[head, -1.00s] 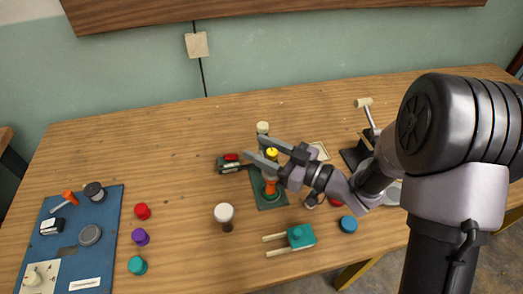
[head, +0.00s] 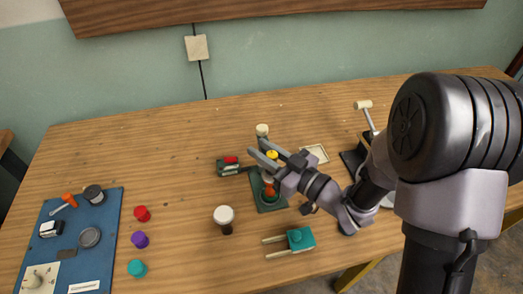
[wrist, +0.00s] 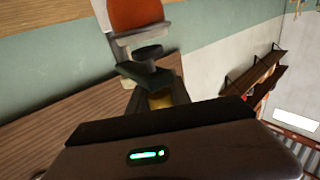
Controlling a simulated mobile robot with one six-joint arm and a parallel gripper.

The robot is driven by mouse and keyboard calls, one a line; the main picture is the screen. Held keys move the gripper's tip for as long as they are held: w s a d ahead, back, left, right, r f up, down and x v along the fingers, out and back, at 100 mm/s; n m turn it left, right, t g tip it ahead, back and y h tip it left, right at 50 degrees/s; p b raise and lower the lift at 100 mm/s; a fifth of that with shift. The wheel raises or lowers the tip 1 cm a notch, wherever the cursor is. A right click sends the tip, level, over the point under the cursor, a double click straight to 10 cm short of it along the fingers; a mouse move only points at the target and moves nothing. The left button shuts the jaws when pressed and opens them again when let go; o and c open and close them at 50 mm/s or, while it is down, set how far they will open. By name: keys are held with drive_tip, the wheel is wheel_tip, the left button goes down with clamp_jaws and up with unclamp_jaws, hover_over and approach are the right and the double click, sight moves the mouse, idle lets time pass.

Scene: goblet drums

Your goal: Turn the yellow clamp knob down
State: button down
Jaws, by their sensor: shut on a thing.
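The yellow clamp knob (head: 272,155) sits at the top of a small device on a dark green base (head: 270,206). An orange part (head: 269,186) of that device stands below the knob. My gripper (head: 262,147) comes in from the right, and its two grey fingers lie on either side of the knob, shut on it. In the wrist view a strip of the yellow knob (wrist: 160,101) shows between the dark finger parts. The orange part (wrist: 135,15) shows beyond it. The fingers hide part of the knob.
A red-topped block (head: 230,164) stands just left of the device and a cream knob (head: 262,130) behind it. A white-topped drum (head: 224,215) and a teal block with prongs (head: 299,239) are in front. A blue panel (head: 75,255) lies far left.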

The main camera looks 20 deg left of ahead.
sight(274, 153)
drive_tip(key=m+t+h, duration=0.2)
drive_tip(key=t, duration=0.1)
drive_tip(key=m+t+h, duration=0.1)
drive_tip(key=shift+w+d+m+t, duration=0.15)
drive_tip(key=shift+w+m+t, duration=0.1)
drive_tip(key=shift+m+t, duration=0.05)
drive_tip(key=m+t+h, duration=0.2)
drive_tip(key=h, duration=0.1)
drive_tip(key=m+t+h, duration=0.1)
drive_tip(key=shift+w+d+f+m+t, duration=0.1)
drive_tip(key=shift+w+d+m+t, duration=0.15)
drive_tip(key=shift+d+m+t, duration=0.1)
drive_tip(key=m+h, duration=0.1)
drive_tip(key=h, duration=0.1)
drive_tip(key=m+t+h, duration=0.1)
drive_tip(key=d+m+t+h, duration=0.1)
drive_tip(key=h, duration=0.1)
drive_tip(key=shift+w+m+h, duration=0.25)
drive_tip(key=shift+h, duration=0.05)
drive_tip(key=shift+d+m+h, duration=0.25)
drive_tip(key=shift+m+h, duration=0.6)
drive_tip(key=shift+h, duration=0.5)
drive_tip(key=shift+d+m+h, duration=0.2)
drive_tip(key=shift+m+h, duration=0.65)
drive_tip(key=shift+h, duration=0.8)
drive_tip(key=c, duration=1.2)
unclamp_jaws()
drive_tip(key=shift+w, duration=0.1)
drive_tip(key=shift+o, duration=0.2)
